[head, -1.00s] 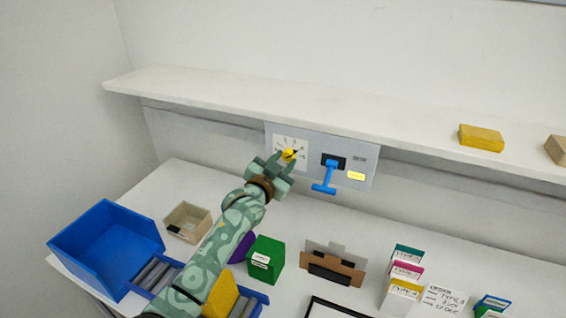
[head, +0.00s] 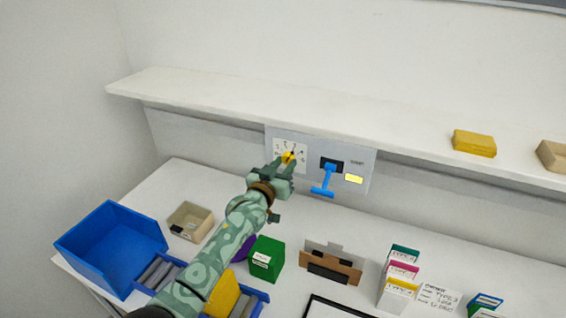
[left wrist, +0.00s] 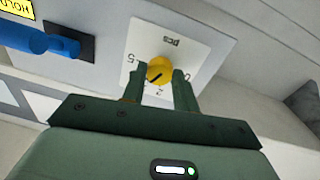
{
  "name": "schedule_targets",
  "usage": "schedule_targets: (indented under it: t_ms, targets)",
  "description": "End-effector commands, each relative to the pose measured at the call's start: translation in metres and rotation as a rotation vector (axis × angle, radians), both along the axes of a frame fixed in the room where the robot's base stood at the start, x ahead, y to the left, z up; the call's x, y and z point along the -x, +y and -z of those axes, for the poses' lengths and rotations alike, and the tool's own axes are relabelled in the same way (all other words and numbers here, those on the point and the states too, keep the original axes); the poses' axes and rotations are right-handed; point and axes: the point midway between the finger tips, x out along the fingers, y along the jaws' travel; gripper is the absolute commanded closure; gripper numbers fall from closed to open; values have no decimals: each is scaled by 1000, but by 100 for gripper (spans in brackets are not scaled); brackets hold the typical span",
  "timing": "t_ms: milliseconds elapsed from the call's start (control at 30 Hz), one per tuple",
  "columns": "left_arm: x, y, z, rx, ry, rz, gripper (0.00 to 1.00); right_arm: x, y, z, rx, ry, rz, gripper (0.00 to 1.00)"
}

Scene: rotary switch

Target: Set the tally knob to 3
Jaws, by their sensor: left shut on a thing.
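The tally knob (head: 288,157) is yellow with a black pointer line, on a white dial plate (head: 277,145) marked with numbers. My left gripper (head: 286,160) is shut on the knob from below, one finger on each side. In the left wrist view the knob (left wrist: 160,66) sits between the fingertips (left wrist: 159,77). There its pointer slants to the lower left, between the 2 and the 4, where a finger hides the mark. In the head view the pointer leans up and slightly right, roughly toward the 3. My right gripper is not in view.
A blue lever (head: 326,180) and a lit yellow label (head: 354,179) share the grey panel (head: 365,160) right of the dial. A white shelf (head: 350,126) overhangs the panel. Below stand a blue bin (head: 105,255), a beige box (head: 190,221) and a green box (head: 266,259).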

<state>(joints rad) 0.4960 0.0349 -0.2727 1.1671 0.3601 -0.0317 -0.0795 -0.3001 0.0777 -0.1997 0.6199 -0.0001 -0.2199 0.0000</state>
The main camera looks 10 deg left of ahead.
Motion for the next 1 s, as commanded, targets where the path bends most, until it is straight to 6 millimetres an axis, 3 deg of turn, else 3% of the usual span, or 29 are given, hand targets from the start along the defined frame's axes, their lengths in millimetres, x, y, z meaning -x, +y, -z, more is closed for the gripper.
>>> schedule_targets:
  t_ms: [333, 833, 867, 900, 933, 1000]
  targets:
    - [0, 0, 1, 140, 29, 0, 93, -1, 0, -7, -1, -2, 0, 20]
    - [0, 0, 1, 162, 32, 0, 93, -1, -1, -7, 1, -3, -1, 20]
    - [0, 0, 1, 162, 32, 0, 68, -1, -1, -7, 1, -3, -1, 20]
    - [0, 0, 1, 162, 32, 0, 57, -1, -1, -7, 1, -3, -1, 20]
    - [0, 0, 1, 162, 32, 0, 49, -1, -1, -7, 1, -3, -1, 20]
    - [0, 0, 1, 162, 32, 0, 49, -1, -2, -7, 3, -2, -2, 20]
